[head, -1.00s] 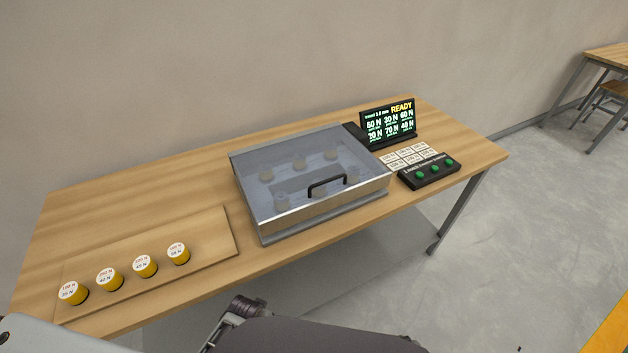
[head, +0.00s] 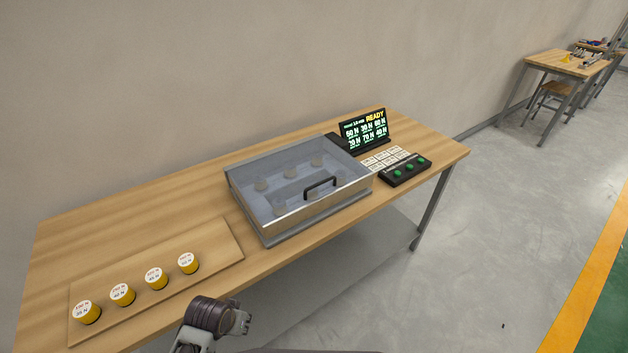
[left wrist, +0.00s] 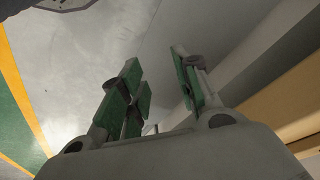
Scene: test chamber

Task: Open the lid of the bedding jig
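The bedding jig (head: 262,238) is a grey box on the wooden table, with a clear lid (head: 290,205) lying down over it. A black bar handle (head: 320,187) stands on the lid near its front edge. Several pale round pieces show dimly through the lid. My left gripper (head: 242,322) is low at the bottom of the head view, in front of the table edge and well apart from the handle. In the left wrist view its green-padded fingers (left wrist: 160,88) are spread with nothing between them. My right gripper is out of view.
A board (head: 215,240) with several yellow-sided weights (head: 157,278) lies left of the jig. A READY display (head: 365,130), white label cards (head: 388,160) and a black box with green buttons (head: 406,170) stand right. A second table (head: 568,65) is far right.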

